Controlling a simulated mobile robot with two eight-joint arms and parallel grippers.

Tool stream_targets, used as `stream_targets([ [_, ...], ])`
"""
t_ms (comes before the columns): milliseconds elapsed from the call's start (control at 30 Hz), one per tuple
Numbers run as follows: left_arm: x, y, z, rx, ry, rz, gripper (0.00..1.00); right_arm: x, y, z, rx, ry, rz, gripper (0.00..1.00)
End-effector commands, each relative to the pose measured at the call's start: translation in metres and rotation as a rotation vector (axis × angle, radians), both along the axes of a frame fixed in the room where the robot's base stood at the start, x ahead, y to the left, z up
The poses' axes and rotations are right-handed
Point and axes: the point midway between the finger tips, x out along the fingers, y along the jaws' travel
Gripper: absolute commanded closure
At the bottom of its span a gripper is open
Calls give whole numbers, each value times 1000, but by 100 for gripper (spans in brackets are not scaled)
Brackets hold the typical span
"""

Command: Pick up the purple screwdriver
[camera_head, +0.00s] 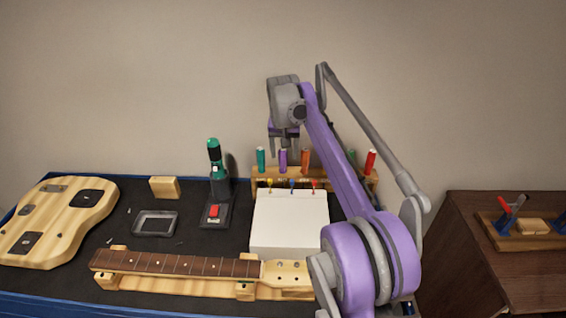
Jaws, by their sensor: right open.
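The purple screwdriver (283,160) stands upright in a wooden rack (262,174) at the back of the workbench. A teal-handled one (261,160) stands to its left and an orange-handled one (306,160) to its right. My right gripper (284,148) is above the rack, pointing down, right over or in front of the purple handle's top. It is open, and its fingers are small and partly hidden by the wrist. I cannot tell whether they touch the handle. My right arm covers part of the rack's right side. My left gripper is not in view.
A white box (289,226) stands in front of the rack. A guitar neck (180,266) lies on wooden supports at the front, and a guitar body (50,222) lies at left. A green tool (216,170) stands left of the rack. A brown cabinet (480,260) is at right.

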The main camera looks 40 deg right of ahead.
Motion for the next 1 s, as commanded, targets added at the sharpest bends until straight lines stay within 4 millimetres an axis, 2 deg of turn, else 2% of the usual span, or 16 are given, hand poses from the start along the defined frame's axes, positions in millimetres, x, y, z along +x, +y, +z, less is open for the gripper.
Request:
stream_targets([
  [400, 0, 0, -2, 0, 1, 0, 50, 14, -6, -48, 1, -1, 0, 35],
  [667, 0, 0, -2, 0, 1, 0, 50, 15, -7, -50, 1, -1, 0, 35],
  [1000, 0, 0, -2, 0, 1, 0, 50, 14, -7, -50, 1, -1, 0, 96],
])
